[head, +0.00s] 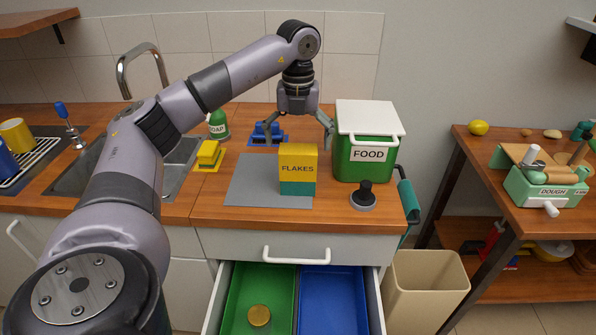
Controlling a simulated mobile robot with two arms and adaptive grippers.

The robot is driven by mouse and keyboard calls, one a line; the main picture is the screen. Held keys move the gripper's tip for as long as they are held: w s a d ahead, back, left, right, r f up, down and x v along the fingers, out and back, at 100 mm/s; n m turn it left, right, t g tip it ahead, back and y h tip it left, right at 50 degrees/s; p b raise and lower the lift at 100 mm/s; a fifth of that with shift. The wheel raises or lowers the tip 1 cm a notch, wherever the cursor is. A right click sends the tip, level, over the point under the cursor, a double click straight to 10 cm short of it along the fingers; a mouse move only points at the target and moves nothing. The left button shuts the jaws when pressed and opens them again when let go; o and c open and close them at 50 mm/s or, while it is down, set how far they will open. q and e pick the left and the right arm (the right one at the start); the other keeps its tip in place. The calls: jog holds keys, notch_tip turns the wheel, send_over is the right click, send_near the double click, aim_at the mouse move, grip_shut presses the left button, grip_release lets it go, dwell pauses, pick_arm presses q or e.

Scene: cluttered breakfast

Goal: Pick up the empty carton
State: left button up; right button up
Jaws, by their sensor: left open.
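The carton (298,168) is a yellow and teal box marked FLAKES, standing upright on the grey mat (250,182) on the wooden counter. Whether it is empty does not show. My left gripper (298,136) points down with its fingers spread open, above and apparently a little behind the carton. Nothing is between its fingers. My right gripper is not in view.
A green FOOD bin (366,158) with a white lid stands right of the carton, with a dark knob (363,195) before it. An open drawer (292,295) has green and blue trays. A beige bin (425,287) stands on the floor.

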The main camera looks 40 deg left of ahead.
aim_at(298, 160)
pick_arm(q)
jog(key=shift+f+p, duration=0.3)
jog(key=shift+f, duration=2.4)
jog(key=shift+c, duration=0.4)
jog(key=c, duration=1.1)
